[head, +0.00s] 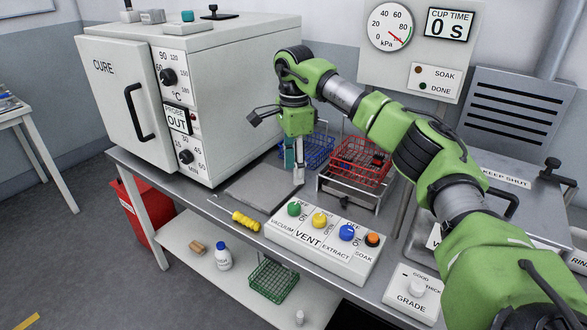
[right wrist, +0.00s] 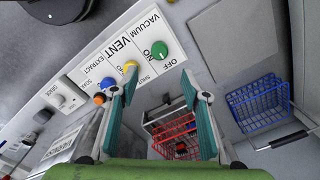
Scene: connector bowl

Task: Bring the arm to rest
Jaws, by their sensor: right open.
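My right arm (head: 345,95) is green and grey and reaches in from the lower right of the head view, over the bench. Its gripper (head: 294,172) hangs fingers down above the bench, between the grey mat and the wire baskets. In the right wrist view the gripper (right wrist: 160,84) shows two teal-padded fingers spread apart, with nothing between them. The red wire basket (right wrist: 172,130) appears beyond and partly behind the fingers there. My left gripper is in neither view.
The vent control box (head: 325,238) stands at the bench front, with a yellow-handled tool (head: 245,220) to its left. The red basket (head: 357,163) sits on a stand, and the blue basket (head: 319,150) is behind. The CURE oven (head: 190,90) bounds the left. The grey mat (head: 262,187) is bare.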

